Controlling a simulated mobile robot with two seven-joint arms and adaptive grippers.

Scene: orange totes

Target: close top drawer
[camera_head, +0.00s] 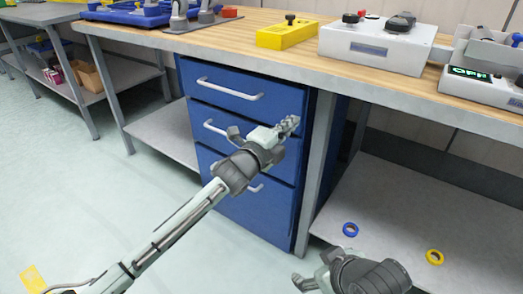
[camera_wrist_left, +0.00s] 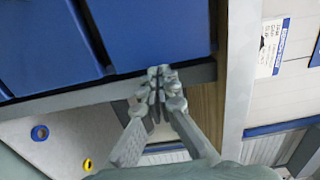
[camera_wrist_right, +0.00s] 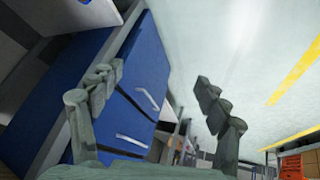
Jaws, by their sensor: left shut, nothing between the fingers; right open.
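The top drawer (camera_head: 275,102) is the highest of three blue drawers in a cabinet under the workbench. Its front has a pale bar handle (camera_head: 230,90). It looks close to flush with the cabinet, but I cannot tell whether a small gap remains. My left gripper (camera_head: 290,125) is shut and empty, in front of the cabinet's right side near the lower edge of the top drawer; contact cannot be told. In the left wrist view its fingertips (camera_wrist_left: 157,75) overlap the edge of a blue front. My right gripper (camera_head: 313,268) is open and empty, low in front of the lower shelf.
The wooden bench top (camera_head: 230,33) carries a yellow box (camera_head: 286,36) and a white device (camera_head: 375,48). A grey bench leg (camera_head: 318,170) stands right of the drawers. Blue (camera_head: 350,229) and yellow (camera_head: 434,257) rings lie on the lower shelf.

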